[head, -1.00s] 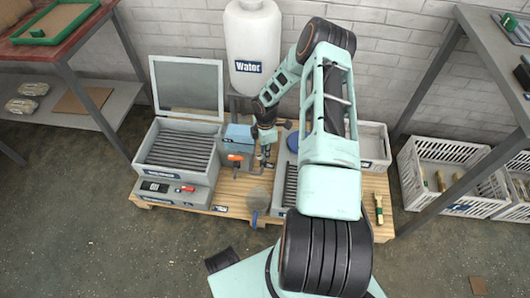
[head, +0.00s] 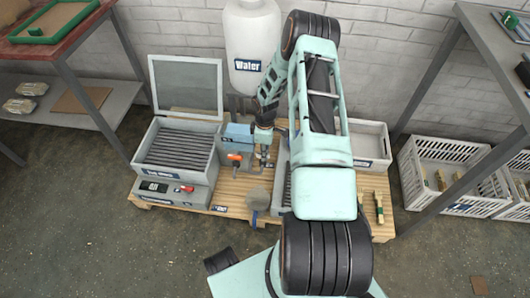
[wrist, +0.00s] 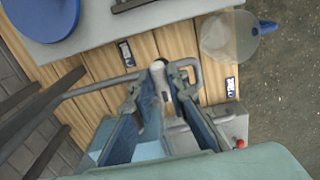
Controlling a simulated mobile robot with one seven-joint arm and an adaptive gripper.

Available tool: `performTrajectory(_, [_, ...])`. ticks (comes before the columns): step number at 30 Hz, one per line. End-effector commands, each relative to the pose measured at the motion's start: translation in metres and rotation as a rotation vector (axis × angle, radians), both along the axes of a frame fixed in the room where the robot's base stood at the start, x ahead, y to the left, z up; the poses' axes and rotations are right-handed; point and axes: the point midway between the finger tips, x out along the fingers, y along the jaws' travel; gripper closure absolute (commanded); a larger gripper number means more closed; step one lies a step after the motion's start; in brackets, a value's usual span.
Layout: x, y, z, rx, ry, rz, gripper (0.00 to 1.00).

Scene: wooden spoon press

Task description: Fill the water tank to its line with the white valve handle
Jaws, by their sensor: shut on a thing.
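A white tank labelled "Water" (head: 253,38) stands at the back against the wall. Below it, on the wooden pallet, is a grey box with a light blue upper part (head: 238,134); I see no fill line or water level. My gripper (head: 263,150) points down beside this box. In the wrist view my gripper (wrist: 157,84) is closed around a small white handle (wrist: 158,67), whose end shows between the fingertips. A bent grey pipe (wrist: 191,66) passes close to the right finger. The rest of the handle is hidden by the fingers.
A grey box with an open lid (head: 186,90) stands to the left on the pallet (head: 232,188). A clear round bowl with a blue handle (wrist: 226,38) is near the pallet edge. A blue disc (wrist: 46,18) is close by. White crates (head: 448,172) sit on the right.

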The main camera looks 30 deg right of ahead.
Motion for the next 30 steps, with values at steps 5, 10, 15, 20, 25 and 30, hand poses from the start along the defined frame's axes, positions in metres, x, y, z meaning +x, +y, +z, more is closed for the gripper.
performTrajectory(5, [0.000,0.000,0.000,0.001,-0.001,-0.004,1.00])
performTrajectory(10, [0.000,0.000,0.000,0.001,-0.001,-0.004,0.82])
performTrajectory(15, [0.000,0.000,0.000,0.000,0.000,-0.003,0.68])
performTrajectory(20, [0.000,0.000,0.000,0.000,0.000,-0.002,0.68])
performTrajectory(25, [0.001,0.000,0.005,0.000,-0.001,-0.002,0.68])
performTrajectory(30, [0.001,-0.001,0.027,0.000,-0.002,-0.003,0.68])
